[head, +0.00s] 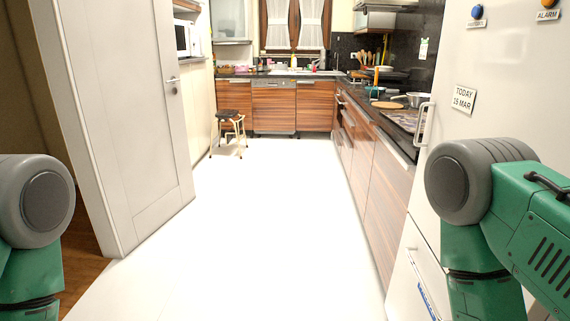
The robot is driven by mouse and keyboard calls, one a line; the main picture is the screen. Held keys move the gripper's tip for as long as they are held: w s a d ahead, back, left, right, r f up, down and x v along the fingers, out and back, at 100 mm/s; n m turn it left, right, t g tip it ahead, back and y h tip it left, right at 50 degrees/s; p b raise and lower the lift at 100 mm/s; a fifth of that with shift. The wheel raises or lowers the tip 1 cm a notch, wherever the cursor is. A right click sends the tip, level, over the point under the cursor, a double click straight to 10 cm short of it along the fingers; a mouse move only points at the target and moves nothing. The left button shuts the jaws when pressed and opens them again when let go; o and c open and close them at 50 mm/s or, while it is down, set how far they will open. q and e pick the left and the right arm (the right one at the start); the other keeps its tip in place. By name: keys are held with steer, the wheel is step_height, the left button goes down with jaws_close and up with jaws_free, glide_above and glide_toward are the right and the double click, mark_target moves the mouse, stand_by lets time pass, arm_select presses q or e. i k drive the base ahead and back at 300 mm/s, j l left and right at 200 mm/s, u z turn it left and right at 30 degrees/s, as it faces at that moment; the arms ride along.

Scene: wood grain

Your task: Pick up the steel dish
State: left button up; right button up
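I cannot make out a steel dish for certain. A small silvery pan or bowl (416,98) with a handle sits on the dark counter along the right, beyond the white fridge. It is too small to tell whether it is the dish. Neither of my grippers is in view. Only green and grey parts of my two arms show, at the left and right edges.
The white floor (250,230) is clear ahead. A white door (125,100) stands at left, the fridge (500,110) close at right. A stool (229,128) stands near the back left. Wood-grain cabinets (375,170) line the right side.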

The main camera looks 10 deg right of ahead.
mark_target(415, 99)
steer(key=i+z, duration=0.15)
steer(key=i, duration=0.35)
steer(key=i+j+z, duration=0.15)
steer(key=i, duration=0.3)
steer(key=i+j+z, duration=0.15)
steer(key=i, duration=0.35)
steer(key=i+j+z, duration=0.15)
steer(key=i+j, duration=0.15)
steer(key=i, duration=0.15)
steer(key=i+j+z, duration=1.05)
steer(key=z, duration=0.15)
steer(key=j+z, duration=0.15)
steer(key=z, duration=0.3)
steer(key=i+j+z, duration=0.1)
steer(key=z, duration=0.4)
steer(key=k+j, duration=0.05)
